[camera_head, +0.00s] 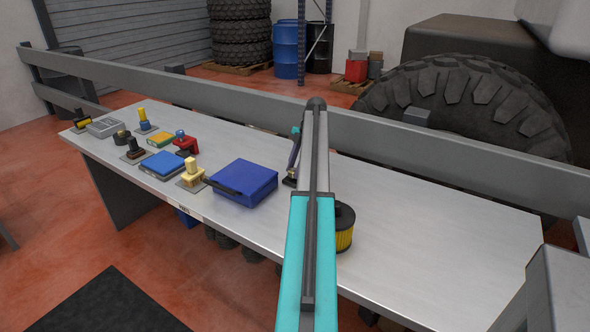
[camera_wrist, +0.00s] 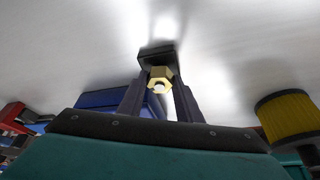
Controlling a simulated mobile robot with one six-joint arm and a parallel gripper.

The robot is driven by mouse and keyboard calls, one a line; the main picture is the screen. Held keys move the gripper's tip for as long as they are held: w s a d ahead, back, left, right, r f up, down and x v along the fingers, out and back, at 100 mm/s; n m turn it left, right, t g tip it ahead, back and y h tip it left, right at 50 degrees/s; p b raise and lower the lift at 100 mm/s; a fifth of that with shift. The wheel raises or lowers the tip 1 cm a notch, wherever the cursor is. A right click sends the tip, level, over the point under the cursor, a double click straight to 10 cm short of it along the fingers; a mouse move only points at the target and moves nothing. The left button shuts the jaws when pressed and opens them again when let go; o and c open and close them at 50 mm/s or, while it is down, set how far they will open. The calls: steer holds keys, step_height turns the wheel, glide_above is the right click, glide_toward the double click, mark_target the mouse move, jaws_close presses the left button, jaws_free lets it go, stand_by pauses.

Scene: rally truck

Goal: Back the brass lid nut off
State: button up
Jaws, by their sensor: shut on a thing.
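The brass lid nut (camera_wrist: 160,73) shows in the wrist view as a six-sided piece with a pale round centre. It sits between the two dark fingers of my gripper (camera_wrist: 159,84), which is shut on it. A dark block shows just beyond the nut; I cannot tell whether the nut is still on a thread. In the head view my gripper (camera_head: 292,168) is low over the bench, partly hidden behind my own arm. The nut is hidden there.
A blue box (camera_head: 243,184) lies left of my gripper. A yellow filter with a black top (camera_head: 344,236) stands to the right, partly behind my arm. Several small items crowd the left of the metal bench (camera_head: 440,240). A grey rail (camera_head: 440,150) runs behind; the bench's right side is clear.

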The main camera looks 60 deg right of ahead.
steer(key=shift+s+f, duration=0.15)
steer(key=shift+f, duration=0.1)
steer(key=o, duration=1)
steer(key=shift+o, duration=0.2)
steer(key=shift+w+r+p, duration=0.2)
steer(key=shift+r+p, duration=0.2)
